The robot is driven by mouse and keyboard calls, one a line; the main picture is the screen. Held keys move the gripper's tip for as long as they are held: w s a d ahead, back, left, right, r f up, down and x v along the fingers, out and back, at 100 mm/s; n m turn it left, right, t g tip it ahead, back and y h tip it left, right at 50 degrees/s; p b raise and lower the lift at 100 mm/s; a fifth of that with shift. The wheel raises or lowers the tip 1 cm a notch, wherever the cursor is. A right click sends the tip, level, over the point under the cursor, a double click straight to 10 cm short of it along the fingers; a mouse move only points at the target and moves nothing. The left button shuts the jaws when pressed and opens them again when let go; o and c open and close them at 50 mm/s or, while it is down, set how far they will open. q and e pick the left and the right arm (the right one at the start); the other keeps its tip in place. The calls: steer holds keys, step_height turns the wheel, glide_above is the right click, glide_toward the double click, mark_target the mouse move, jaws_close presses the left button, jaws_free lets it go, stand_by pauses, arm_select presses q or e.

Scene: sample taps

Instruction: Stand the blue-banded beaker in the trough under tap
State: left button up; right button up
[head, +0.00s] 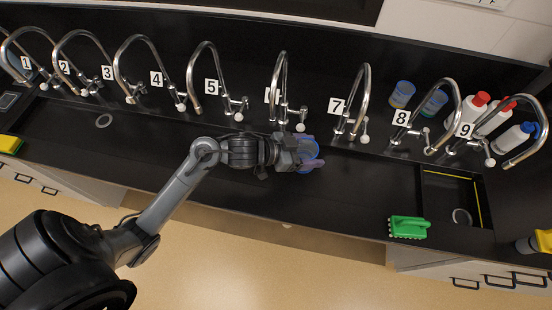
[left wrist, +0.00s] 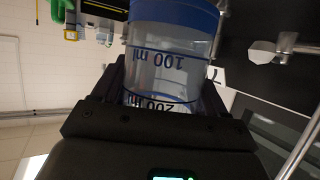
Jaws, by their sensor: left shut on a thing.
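The blue-banded beaker (head: 309,150) is clear and sits between the fingers of my left gripper (head: 306,153), in front of taps 6 and 7 (head: 362,95). In the left wrist view the beaker (left wrist: 170,62) fills the space between the jaws, its blue band at the picture's top and its volume marks upside down. My left gripper is shut on it. I cannot tell how high it is above the black surface. A long, dark trough (head: 60,128) runs below the taps at left; a smaller basin (head: 450,190) lies at right. My right gripper is not in view.
Several numbered curved taps (head: 207,70) line the back wall.

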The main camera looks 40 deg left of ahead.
arm_select(q)
steer(key=shift+s+a+f+b, duration=0.25)
steer(key=shift+s+a+f, duration=0.1)
steer(key=shift+a+f, duration=1.3)
steer(key=shift+s+a+f+b, duration=0.3)
steer(key=shift+s+a+f, duration=0.1)
steer(key=shift+a+f, duration=1.15)
steer(key=shift+s+a+f+b, duration=0.25)
steer(key=shift+s+a+f, duration=0.1)
steer(key=shift+a+f, duration=1.3)
steer(key=shift+d+f, duration=0.1)
steer(key=shift+f, duration=0.15)
steer(key=o, duration=1)
